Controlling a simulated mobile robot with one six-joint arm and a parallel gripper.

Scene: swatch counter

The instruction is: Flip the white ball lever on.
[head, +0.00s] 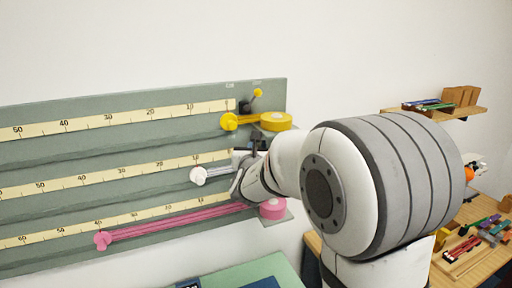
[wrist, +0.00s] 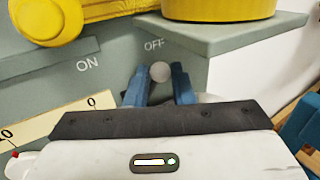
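The white ball lever shows in the wrist view as a pale grey-white ball (wrist: 160,72) just below the OFF label, with the ON label to its left. My gripper (wrist: 160,80) has its two blue fingers on either side of the ball, with narrow gaps visible; the fingers look open, not clamped. The lever's stem is hidden behind the gripper. In the head view my gripper (head: 249,158) is at the right end of the middle row, and the white ball lever is hidden there by my arm.
The green panel (head: 150,150) carries several ruled scales. A yellow roll (head: 276,121) on a small shelf and a yellow ball lever (head: 258,92) are above my gripper. A pink roll (head: 272,208) is below, and a white knob (head: 198,175) to its left. A cluttered wooden table (head: 480,262) stands right.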

